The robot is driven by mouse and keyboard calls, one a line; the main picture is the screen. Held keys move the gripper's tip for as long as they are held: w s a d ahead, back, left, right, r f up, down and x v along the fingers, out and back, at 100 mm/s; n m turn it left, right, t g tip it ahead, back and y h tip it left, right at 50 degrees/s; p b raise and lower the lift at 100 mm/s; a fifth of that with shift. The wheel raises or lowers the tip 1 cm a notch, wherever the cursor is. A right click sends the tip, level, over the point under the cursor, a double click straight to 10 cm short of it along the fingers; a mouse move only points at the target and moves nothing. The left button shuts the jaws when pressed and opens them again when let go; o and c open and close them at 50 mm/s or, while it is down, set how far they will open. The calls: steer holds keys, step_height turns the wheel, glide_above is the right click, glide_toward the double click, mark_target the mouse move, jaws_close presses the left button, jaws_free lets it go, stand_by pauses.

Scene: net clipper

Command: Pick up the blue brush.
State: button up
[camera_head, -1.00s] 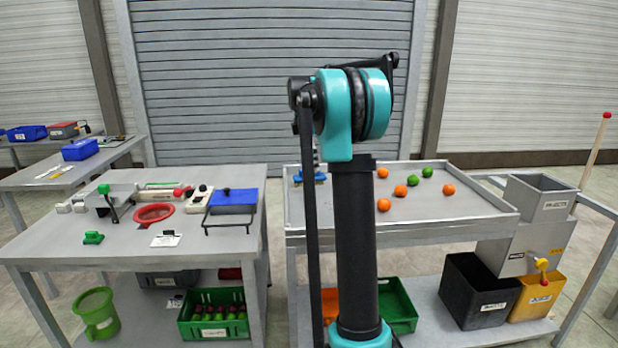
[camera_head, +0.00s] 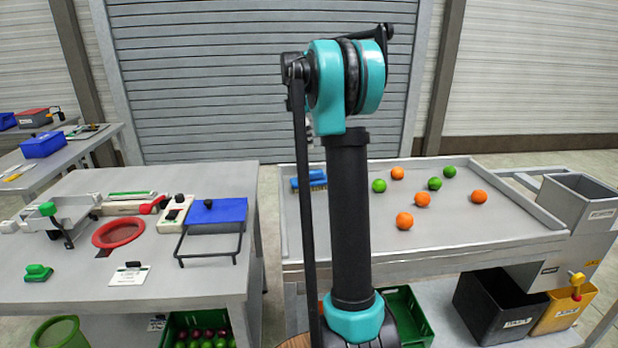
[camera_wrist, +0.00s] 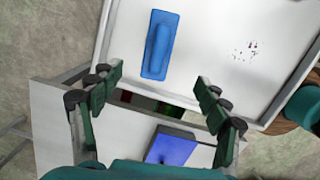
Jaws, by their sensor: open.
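The blue brush (camera_head: 311,181) lies at the left end of the grey tray table (camera_head: 470,228), partly hidden by my arm in the head view. In the wrist view the brush (camera_wrist: 160,45) lies flat, its long handle side up, near the tray's left wall. My gripper (camera_wrist: 159,80) is open and empty. In this picture its fingertips are on either side of and just below the brush's lower end, with the brush outside the jaws. The head view does not show the fingers, which are behind my arm.
Several orange and green fruits, such as an orange one (camera_head: 404,221), lie to the right in the tray. A raised rim surrounds it. The left table (camera_head: 70,295) bears a blue-lidded box (camera_head: 215,212) and a red ring (camera_head: 118,232). A gap separates the tables.

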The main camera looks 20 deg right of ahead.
mark_target(312, 180)
steer(key=f, duration=0.5)
steer(key=d+f, duration=0.1)
steer(key=f, duration=0.5)
steer(key=d+f, duration=0.1)
steer(key=f, duration=0.5)
steer(key=shift+d, duration=0.25)
steer(key=c, duration=1.3)
